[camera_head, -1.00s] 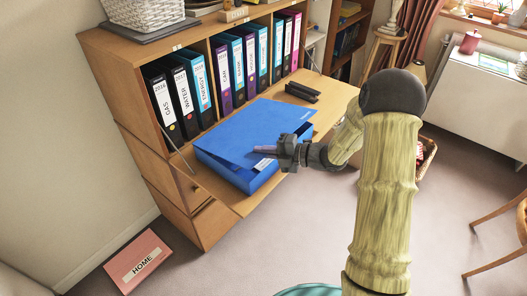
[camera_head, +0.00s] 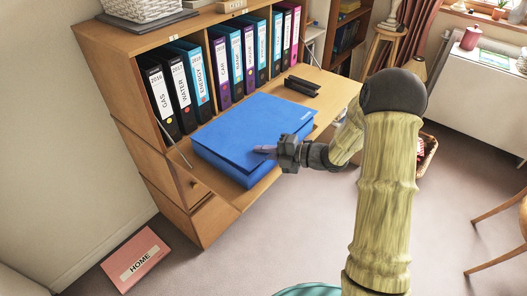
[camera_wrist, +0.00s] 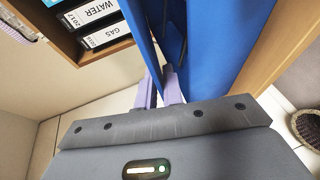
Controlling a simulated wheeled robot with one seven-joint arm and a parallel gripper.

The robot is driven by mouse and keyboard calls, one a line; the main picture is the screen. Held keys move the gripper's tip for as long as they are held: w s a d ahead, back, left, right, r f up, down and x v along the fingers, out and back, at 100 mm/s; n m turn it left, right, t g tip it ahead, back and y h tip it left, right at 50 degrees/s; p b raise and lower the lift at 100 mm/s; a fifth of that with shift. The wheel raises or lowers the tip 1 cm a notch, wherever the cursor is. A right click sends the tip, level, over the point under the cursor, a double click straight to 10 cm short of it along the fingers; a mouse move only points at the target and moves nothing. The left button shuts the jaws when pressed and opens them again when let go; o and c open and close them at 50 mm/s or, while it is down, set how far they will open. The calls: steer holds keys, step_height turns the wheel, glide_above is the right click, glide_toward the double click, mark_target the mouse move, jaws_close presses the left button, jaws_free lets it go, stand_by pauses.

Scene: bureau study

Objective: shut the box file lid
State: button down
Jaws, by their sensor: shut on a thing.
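The blue box file (camera_head: 225,170) lies on the wooden desk flap. My gripper (camera_head: 264,149) is at the lid's front edge, with a purple finger on top of the lid. In the wrist view, the fingers (camera_wrist: 160,88) are shut on the lid edge (camera_wrist: 150,42). The box wall (camera_wrist: 222,45) is to the right, with a dark strip between it and the lid. The other finger is hidden in the head view.
Several upright binders (camera_head: 205,75) stand in the shelf behind the file. A black object (camera_head: 300,86) lies on the flap (camera_head: 335,92) to the right. A pink HOME file (camera_head: 137,258) is on the floor.

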steer(key=shift+d+f, duration=0.1)
steer(key=shift+f, duration=0.1)
steer(key=c, duration=1.6)
jaws_free()
steer(key=shift+r, duration=0.1)
steer(key=shift+c, duration=0.2)
steer(key=v, duration=1.7)
steer(key=shift+s+d+r, duration=0.1)
steer(key=shift+d+r, duration=0.05)
